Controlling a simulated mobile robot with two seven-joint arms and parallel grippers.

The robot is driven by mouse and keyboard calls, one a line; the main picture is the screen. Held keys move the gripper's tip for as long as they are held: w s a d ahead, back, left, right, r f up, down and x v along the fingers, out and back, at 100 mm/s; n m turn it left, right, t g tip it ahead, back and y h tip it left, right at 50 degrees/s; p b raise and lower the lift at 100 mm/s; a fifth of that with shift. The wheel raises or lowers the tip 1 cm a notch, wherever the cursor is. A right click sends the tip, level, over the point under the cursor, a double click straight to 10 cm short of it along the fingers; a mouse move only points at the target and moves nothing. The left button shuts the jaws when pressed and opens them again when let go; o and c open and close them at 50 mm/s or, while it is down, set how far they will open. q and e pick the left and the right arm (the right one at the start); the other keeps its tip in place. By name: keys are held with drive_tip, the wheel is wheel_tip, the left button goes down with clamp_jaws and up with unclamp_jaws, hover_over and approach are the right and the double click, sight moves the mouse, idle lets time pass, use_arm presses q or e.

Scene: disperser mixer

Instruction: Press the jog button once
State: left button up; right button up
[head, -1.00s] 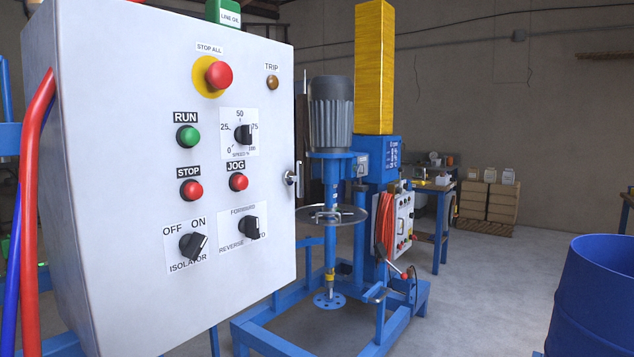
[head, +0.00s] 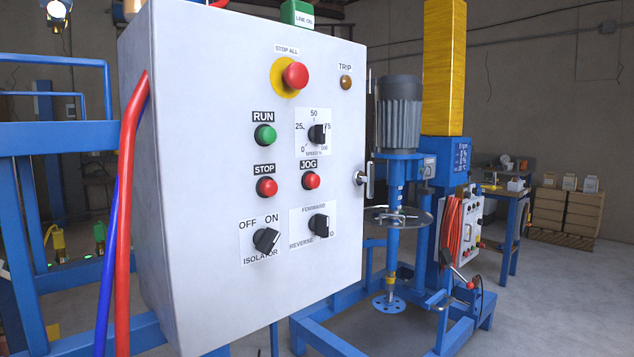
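The jog button (head: 312,181) is a small red push button under the JOG label on the front of a white control box (head: 200,200). The red stop button (head: 266,187) is just left of it, and the green run button (head: 265,135) is above the stop button. Below them are the black isolator switch (head: 266,240) and the forward/reverse switch (head: 320,225). The speed knob (head: 319,134) is above the jog button. Neither of my grippers shows in the head view, and nothing covers the button.
The red stop-all button (head: 295,75) is at the top of the box. The door handle (head: 366,180) sticks out at the right edge. Red and blue cables (head: 124,190) hang at the left side. The blue mixer (head: 390,200) stands behind on the right.

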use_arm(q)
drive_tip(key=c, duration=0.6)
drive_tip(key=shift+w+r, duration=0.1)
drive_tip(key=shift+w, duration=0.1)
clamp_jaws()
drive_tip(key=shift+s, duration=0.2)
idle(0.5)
